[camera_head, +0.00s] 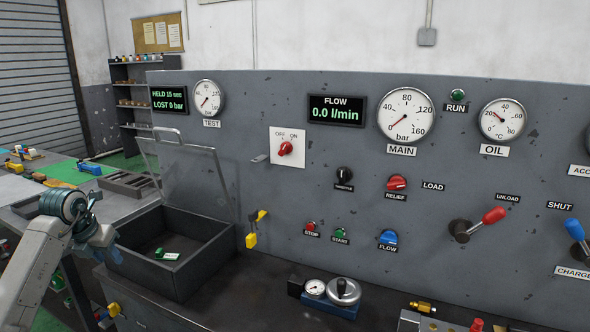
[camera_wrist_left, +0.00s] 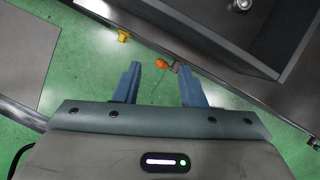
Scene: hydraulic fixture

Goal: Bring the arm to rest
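My left arm comes in at the left of the head view, with its left gripper (camera_head: 108,250) beside the left wall of the open dark box. The left wrist view shows the left gripper (camera_wrist_left: 160,82) with its two blue-grey fingers apart and nothing between them. Below the fingers is green floor, with the edge of the dark box at upper right. The fingertips are hard to make out in the head view. My right gripper is in neither view.
The dark box (camera_head: 148,270) has a raised clear lid (camera_head: 190,172) and holds a small green-and-white item (camera_head: 167,254). A grey control panel (camera_head: 260,100) with gauges and levers stands behind. A gauge device (camera_head: 325,293) sits on the bench. A workbench (camera_head: 30,165) is at left.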

